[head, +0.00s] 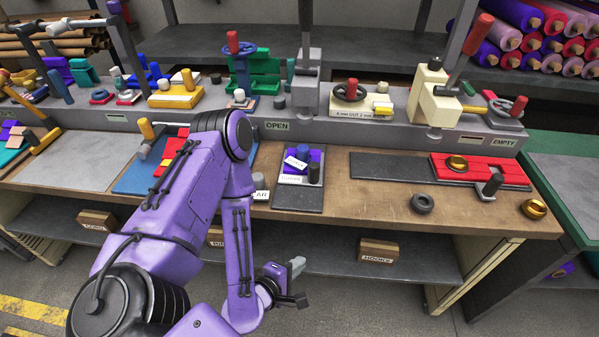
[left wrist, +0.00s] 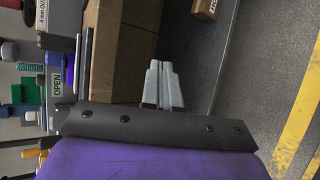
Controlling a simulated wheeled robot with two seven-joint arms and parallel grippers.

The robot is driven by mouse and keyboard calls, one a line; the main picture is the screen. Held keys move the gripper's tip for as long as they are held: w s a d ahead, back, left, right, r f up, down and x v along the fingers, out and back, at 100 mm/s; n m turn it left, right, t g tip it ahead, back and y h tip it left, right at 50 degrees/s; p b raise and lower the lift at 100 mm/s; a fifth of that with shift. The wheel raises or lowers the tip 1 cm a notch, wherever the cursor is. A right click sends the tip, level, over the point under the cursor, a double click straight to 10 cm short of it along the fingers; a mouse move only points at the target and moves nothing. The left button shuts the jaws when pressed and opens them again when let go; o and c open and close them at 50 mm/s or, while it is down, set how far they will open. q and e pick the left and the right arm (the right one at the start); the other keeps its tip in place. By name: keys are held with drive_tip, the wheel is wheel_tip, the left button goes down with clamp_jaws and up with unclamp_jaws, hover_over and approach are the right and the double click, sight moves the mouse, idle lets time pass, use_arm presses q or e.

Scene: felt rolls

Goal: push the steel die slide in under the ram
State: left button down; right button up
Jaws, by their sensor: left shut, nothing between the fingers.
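A cream press (head: 437,98) with a red-handled lever stands on the raised ledge at the right of the bench. Below it, a red slide bed (head: 508,171) lies on a dark strip (head: 395,165). A brass ring (head: 456,163) sits at the bed's left end. A grey steel piece with an upright peg (head: 490,187) sticks out at the bed's front; it looks like the die slide, but I cannot tell for sure. My left gripper (head: 297,265) is low in front of the bench, far left of the slide. In the left wrist view its grey fingers (left wrist: 161,85) are together and empty.
A black ring (head: 421,203) and a brass cup (head: 534,208) rest near the bench's front edge. A dark mat (head: 298,198) with a purple block lies left of the dark strip. A HOOKS box (head: 378,250) sits on the lower shelf. Bare wood separates mat and strip.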

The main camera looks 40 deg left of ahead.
sight(311, 175)
use_arm(q)
drive_tip(key=w+a+r+n+t+y, duration=0.25)
drive_tip(key=r+n, duration=0.25)
drive_tip(key=n, duration=0.4)
drive_tip(key=w+a+r+n+t+y, duration=0.1)
drive_tip(key=a+r+n+t+y, duration=0.15)
drive_tip(key=r+n, duration=0.5)
drive_tip(key=shift+n, duration=0.75)
drive_tip(key=x, duration=0.4)
drive_tip(key=f+x, duration=0.1)
drive_tip(key=x, duration=0.3)
drive_tip(key=f+x, duration=0.1)
drive_tip(key=x, duration=0.3)
drive_tip(key=shift+w+a+f, duration=0.1)
drive_tip(key=shift+w+a, duration=0.1)
drive_tip(key=shift+w, duration=0.15)
drive_tip(key=shift+w+a+f, duration=0.15)
drive_tip(key=shift+w, duration=0.25)
